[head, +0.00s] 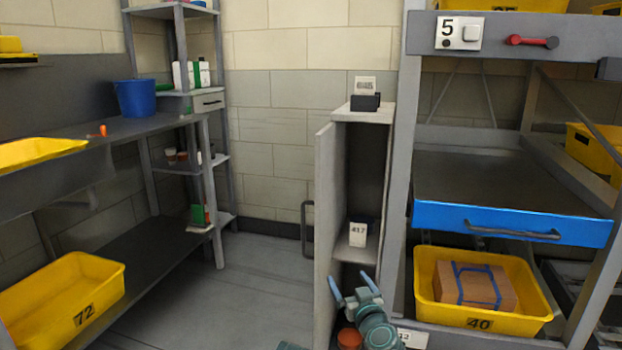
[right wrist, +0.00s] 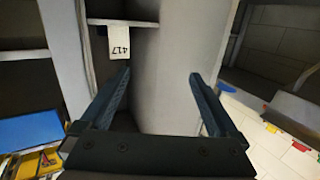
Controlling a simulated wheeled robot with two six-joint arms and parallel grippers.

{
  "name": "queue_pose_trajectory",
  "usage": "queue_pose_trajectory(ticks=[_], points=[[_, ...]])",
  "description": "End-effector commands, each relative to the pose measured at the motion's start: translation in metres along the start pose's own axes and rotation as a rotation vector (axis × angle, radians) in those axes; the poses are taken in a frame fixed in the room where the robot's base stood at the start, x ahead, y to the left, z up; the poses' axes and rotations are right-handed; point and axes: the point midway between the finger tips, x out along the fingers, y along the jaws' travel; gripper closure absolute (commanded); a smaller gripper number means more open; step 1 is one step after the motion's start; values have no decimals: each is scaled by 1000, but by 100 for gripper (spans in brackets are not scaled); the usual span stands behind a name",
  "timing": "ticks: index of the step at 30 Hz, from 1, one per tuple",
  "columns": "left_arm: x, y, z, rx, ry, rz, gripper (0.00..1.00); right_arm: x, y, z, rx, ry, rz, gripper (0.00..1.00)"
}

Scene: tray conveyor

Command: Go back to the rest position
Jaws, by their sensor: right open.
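My right gripper (head: 354,291) is low in the middle of the head view, in front of the narrow open cabinet (head: 325,220). Its two fingers are apart with nothing between them. In the right wrist view my right gripper (right wrist: 160,84) also shows open and empty, with the cabinet's pale panel (right wrist: 172,70) beyond the fingers. My left gripper is not in view; a small teal piece at the bottom edge of the head view is too cut off to tell.
A card marked 417 (head: 358,234) stands on the cabinet shelf. A rack right of it has a blue-fronted drawer (head: 570,231) and a yellow bin (head: 545,318) marked 40 holding a box (head: 497,283). A yellow bin (head: 118,283) marked 72 is at left. The floor (head: 215,312) between is clear.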

Motion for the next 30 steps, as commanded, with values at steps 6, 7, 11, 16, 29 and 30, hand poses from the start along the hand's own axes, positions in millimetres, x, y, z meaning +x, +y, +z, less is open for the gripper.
queue_pose_trajectory(ticks=[6, 7, 11, 16, 29, 30], points=[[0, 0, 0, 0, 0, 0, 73, -16, -40, 66, 16, -307, -221, 4], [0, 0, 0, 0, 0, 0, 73, -22, -43, 79, 22, -376, -241, 4], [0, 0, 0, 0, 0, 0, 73, -58, -40, 138, 55, -698, -253, 4], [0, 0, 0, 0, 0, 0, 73, -112, -15, 188, 102, -1048, -133, 4], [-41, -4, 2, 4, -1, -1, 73, -198, -4, 177, 76, -1456, 125, 4], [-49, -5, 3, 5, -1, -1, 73, -200, -11, 170, 54, -1464, 114, 4]])
